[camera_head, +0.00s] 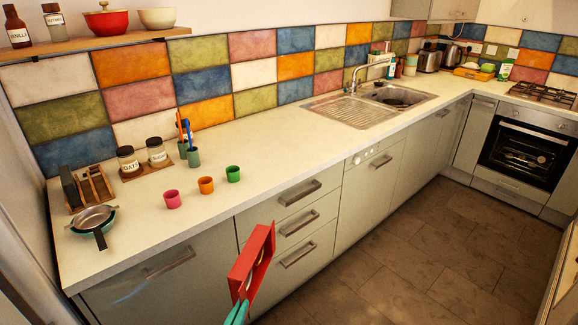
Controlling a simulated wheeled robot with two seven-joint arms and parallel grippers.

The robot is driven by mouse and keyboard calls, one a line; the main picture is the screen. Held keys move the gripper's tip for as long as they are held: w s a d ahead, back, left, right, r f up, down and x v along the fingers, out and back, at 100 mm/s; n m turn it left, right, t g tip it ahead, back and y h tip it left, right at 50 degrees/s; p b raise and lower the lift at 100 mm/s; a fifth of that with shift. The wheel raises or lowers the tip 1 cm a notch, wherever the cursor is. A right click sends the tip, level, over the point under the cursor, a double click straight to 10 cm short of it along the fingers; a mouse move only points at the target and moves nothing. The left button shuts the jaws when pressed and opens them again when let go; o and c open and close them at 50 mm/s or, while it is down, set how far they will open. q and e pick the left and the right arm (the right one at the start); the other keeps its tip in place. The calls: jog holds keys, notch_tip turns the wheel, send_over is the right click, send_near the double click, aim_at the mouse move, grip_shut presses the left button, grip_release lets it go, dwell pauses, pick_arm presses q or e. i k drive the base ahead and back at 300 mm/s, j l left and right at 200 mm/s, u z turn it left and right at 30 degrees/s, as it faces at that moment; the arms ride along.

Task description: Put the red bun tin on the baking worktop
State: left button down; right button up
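The red bun tin (245,262) is in the lower middle of the head view, held up tilted almost on edge in front of the drawer fronts. Pale round shapes show within its rim. My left gripper (239,308), with teal fingers, is at the tin's lower end and appears shut on its edge; the bottom frame edge cuts off the rest of it. The pale worktop (262,150) runs along the tiled wall, behind and above the tin. My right gripper is not in view.
Pink (172,199), orange (206,185) and green (233,174) cups stand near the worktop's front edge. A pan (92,219), wooden rack (93,188) and two jars (142,160) are at left. The worktop is clear between the green cup and sink (372,104).

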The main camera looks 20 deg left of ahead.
aim_at(281, 157)
jog(key=i+z, duration=0.3)
jog(key=i, duration=0.25)
jog(key=i+j+z, duration=0.15)
jog(key=i+z, duration=0.15)
jog(key=i, duration=0.2)
jog(key=i+j+z, duration=0.3)
jog(key=i, duration=0.2)
jog(key=i+u, duration=0.15)
jog(key=i, duration=0.4)
jog(key=i+l+u, duration=0.15)
jog(key=i, duration=0.45)
jog(key=i+l+u, duration=0.2)
jog(key=i, duration=0.35)
jog(key=u, duration=2.35)
